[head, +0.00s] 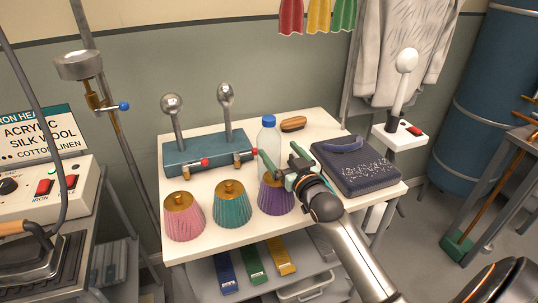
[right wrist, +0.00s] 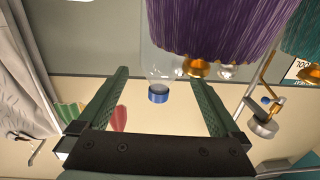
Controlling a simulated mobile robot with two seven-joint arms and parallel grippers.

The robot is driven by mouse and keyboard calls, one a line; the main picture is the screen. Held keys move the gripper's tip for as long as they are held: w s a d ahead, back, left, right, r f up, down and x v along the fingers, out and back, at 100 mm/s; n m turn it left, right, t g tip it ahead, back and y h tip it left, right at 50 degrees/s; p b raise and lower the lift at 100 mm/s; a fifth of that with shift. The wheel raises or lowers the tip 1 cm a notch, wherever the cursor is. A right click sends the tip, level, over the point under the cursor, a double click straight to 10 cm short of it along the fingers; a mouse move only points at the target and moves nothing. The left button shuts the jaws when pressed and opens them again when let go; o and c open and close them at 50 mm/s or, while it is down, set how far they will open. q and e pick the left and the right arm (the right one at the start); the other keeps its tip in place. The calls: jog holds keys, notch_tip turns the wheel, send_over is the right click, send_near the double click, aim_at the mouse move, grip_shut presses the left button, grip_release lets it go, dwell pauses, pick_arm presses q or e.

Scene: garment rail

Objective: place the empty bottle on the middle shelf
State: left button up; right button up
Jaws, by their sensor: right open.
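The empty bottle (head: 269,138), clear with a blue cap, stands upright on the white top of the cart, behind the purple tassel-like piece. My right gripper (head: 278,153) is open at the bottle, its fingers pointing toward it. In the right wrist view the picture is inverted, and the bottle (right wrist: 160,65) shows between the open fingers of the gripper (right wrist: 155,70); contact cannot be told. The middle shelf (head: 203,278), grey, lies below the top and is partly visible. My left gripper is not in view.
Pink (head: 184,217), teal (head: 232,205) and purple (head: 276,197) fringed pieces stand along the front edge. A teal device with ball-topped rods (head: 207,152) is at left, a brush (head: 293,124) behind, a dark case (head: 355,170) at right.

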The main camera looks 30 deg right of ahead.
aim_at(274, 145)
jog(key=shift+w+d, duration=0.2)
jog(key=shift+w, duration=2.1)
jog(key=shift+c, duration=0.2)
grip_shut()
jog(key=shift+r, duration=0.1)
